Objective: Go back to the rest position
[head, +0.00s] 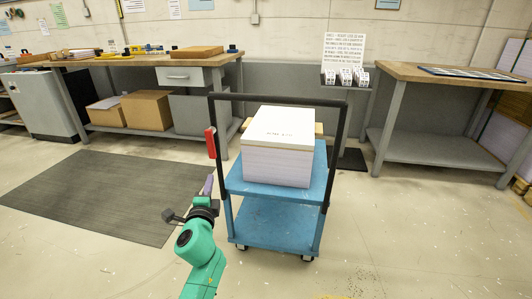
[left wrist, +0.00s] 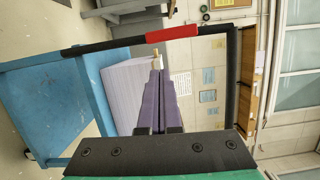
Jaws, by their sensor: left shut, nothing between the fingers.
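My left gripper (head: 208,185) is in the lower middle of the head view, in front of the left side of a blue cart. Its purple fingers also show in the left wrist view (left wrist: 160,100); they are closed together with nothing between them. The gripper appears apart from the cart's black handle, which has a red grip (head: 211,142). The red grip also shows at the top of the left wrist view (left wrist: 172,33). My right gripper is not in either view.
The blue cart (head: 262,222) carries a stack of white-topped paper (head: 279,150). A grey mat (head: 100,193) lies on the floor at left. A workbench (head: 140,62) stands behind, another table (head: 440,72) at right. The floor at front right is clear.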

